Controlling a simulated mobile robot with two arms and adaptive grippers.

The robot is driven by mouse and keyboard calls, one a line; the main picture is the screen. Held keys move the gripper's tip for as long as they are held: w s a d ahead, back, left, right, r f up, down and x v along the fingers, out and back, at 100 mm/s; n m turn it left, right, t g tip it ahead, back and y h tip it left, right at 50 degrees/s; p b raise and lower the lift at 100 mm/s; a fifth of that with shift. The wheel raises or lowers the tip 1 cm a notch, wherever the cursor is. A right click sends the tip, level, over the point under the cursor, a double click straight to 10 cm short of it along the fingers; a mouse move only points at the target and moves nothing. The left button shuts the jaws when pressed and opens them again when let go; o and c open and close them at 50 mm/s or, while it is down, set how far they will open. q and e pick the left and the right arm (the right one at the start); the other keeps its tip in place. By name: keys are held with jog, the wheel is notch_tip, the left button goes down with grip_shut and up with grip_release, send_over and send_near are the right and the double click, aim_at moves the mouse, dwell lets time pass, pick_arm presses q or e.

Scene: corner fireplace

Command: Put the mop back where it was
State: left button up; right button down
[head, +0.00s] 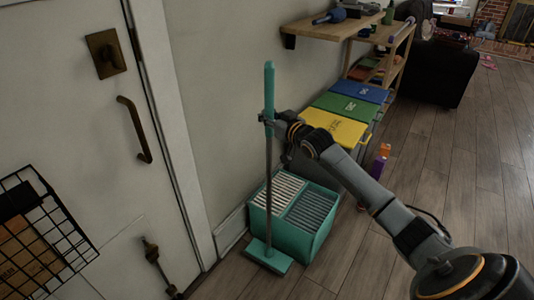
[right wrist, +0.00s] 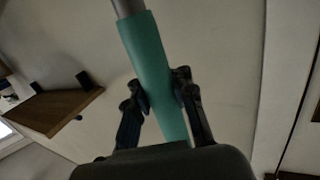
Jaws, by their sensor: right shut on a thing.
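The mop (head: 269,167) stands nearly upright beside the wall, with a teal grip at the top, a thin grey shaft and a flat teal head (head: 267,257) low at the floor. Whether the head touches the floor I cannot tell. My right gripper (head: 268,119) is shut on the mop at the lower end of its teal grip. In the right wrist view the teal grip (right wrist: 158,75) runs between the two dark fingers (right wrist: 163,100). My left gripper is not in view.
A teal bucket (head: 312,242) with grey slatted inserts stands just behind the mop head, against the wall. A white door (head: 80,130) and a black wire basket (head: 50,222) are at left. Yellow, green and blue lidded bins (head: 336,127) and a wooden shelf (head: 330,28) lie beyond. Open wood floor (head: 450,160) is at right.

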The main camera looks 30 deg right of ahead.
aim_at(272, 137)
notch_tip(272, 137, down, 7)
jog(key=shift+r+b, duration=0.1)
jog(key=shift+b, duration=0.4)
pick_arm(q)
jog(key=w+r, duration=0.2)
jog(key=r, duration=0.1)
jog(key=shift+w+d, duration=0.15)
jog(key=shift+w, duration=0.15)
pick_arm(e)
jog(key=c, duration=1.1)
grip_release()
jog(key=shift+c, duration=0.2)
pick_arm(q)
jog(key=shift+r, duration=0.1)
